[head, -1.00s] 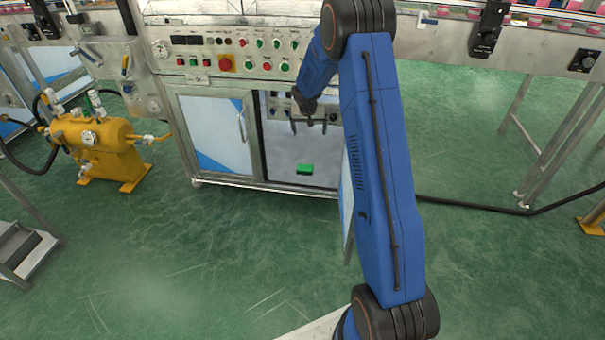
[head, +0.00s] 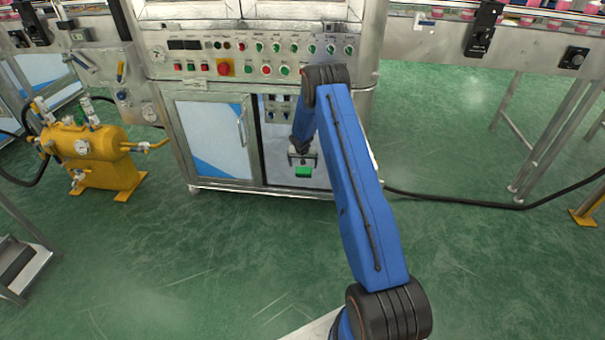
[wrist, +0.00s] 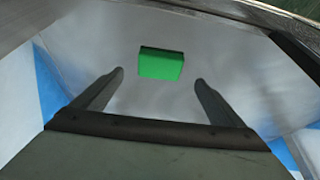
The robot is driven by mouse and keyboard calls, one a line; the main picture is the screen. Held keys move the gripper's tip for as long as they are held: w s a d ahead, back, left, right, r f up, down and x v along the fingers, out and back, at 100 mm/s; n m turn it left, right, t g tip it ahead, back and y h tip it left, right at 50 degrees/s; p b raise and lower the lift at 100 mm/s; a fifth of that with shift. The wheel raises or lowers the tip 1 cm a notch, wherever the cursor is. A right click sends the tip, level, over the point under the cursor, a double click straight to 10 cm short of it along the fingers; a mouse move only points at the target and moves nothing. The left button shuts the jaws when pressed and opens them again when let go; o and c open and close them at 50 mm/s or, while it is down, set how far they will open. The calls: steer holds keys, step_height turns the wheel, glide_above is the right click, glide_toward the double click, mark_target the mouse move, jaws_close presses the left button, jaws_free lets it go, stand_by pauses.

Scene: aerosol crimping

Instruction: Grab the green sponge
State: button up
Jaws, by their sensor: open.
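The green sponge (head: 303,172) is a small bright green block on the pale floor of the open cabinet bay, below the control panel. In the wrist view the sponge (wrist: 161,64) lies ahead of my fingertips, roughly centred between them and not touching either. My gripper (head: 302,158) is open and empty, just above the sponge in the head view. In the wrist view both fingers of my gripper (wrist: 159,77) are spread apart with the gap clear.
The cabinet's closed left door (head: 212,138) is beside the bay. The control panel (head: 255,58) with buttons is above it. A yellow tank (head: 90,155) stands at left, and a black cable (head: 450,201) runs along the floor at right. The green floor in front is clear.

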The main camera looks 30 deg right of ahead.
mark_target(304, 170)
steer(key=shift+x, duration=3.45)
steer(key=c, duration=1.1)
